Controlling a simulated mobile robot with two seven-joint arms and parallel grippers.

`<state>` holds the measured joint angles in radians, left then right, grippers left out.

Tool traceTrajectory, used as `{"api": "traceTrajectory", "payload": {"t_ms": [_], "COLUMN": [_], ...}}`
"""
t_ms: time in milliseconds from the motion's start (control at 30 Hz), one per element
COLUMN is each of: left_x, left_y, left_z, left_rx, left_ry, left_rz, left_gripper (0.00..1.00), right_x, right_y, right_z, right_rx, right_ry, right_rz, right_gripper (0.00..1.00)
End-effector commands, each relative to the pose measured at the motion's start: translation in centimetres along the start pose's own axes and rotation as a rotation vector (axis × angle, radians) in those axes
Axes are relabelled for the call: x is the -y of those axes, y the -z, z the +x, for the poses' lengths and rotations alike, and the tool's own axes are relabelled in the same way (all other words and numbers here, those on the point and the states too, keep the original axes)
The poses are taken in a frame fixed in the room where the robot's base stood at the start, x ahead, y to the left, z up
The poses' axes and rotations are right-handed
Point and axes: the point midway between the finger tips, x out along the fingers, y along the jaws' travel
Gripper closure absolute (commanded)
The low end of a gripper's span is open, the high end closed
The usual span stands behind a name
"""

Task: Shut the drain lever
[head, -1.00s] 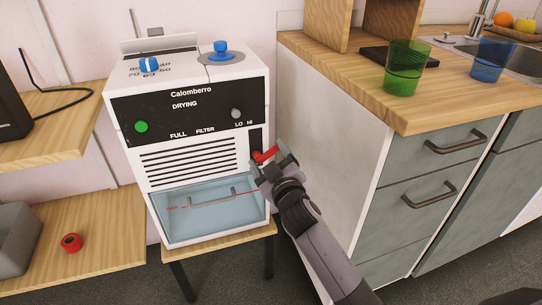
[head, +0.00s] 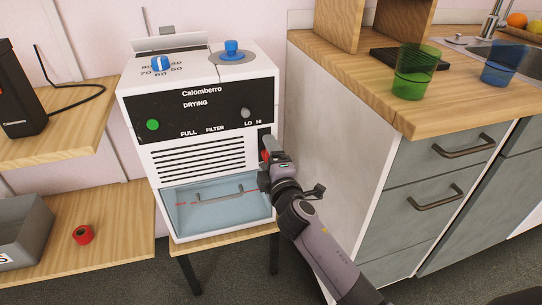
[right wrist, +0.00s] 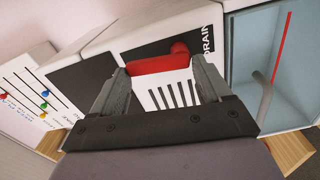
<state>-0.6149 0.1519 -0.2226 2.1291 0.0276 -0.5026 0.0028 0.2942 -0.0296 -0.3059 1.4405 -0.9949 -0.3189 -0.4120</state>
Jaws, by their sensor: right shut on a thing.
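The drain lever is a red handle on the right front of the white dryer-like machine (head: 165,130). In the head view only a small red part of the lever (head: 265,155) shows beside my gripper; the rest is hidden. In the right wrist view the red lever (right wrist: 160,64) lies across between my two fingers, beside the black DRAIN label (right wrist: 210,35). My right gripper (head: 270,160) is shut on the lever; its fingers also show in the right wrist view (right wrist: 160,82). My left gripper is not in view.
The wooden-topped cabinet (head: 420,120) stands close on the right, with a green glass (head: 413,75) and a blue glass (head: 499,64). A red roll (head: 82,235) lies on the left shelf.

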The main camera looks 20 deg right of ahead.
Motion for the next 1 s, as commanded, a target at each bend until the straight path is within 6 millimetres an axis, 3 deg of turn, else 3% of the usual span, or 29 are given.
{"api": "traceTrajectory", "payload": {"t_ms": [333,833,867,900,933,1000], "left_x": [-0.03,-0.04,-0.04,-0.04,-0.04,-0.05], "left_y": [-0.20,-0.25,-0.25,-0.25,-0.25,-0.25], "left_z": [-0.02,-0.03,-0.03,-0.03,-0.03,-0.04], "left_rx": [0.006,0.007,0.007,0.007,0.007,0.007], "left_ry": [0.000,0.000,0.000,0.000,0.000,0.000], "left_rz": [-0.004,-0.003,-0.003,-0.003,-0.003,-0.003], "left_gripper": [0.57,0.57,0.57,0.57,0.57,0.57], "right_x": [-0.42,-0.50,-0.51,-0.51,-0.50,-0.38], "right_y": [-0.03,0.06,0.06,0.07,0.08,0.15], "right_z": [0.17,0.19,0.19,0.19,0.19,0.15], "right_rx": [0.008,0.007,0.007,0.007,0.007,0.005], "right_ry": [-0.009,-0.011,-0.011,-0.011,-0.011,-0.009], "right_rz": [-0.129,-0.148,-0.148,-0.147,-0.146,-0.145], "right_gripper": [0.53,0.53,0.19,0.06,0.00,0.00]}}
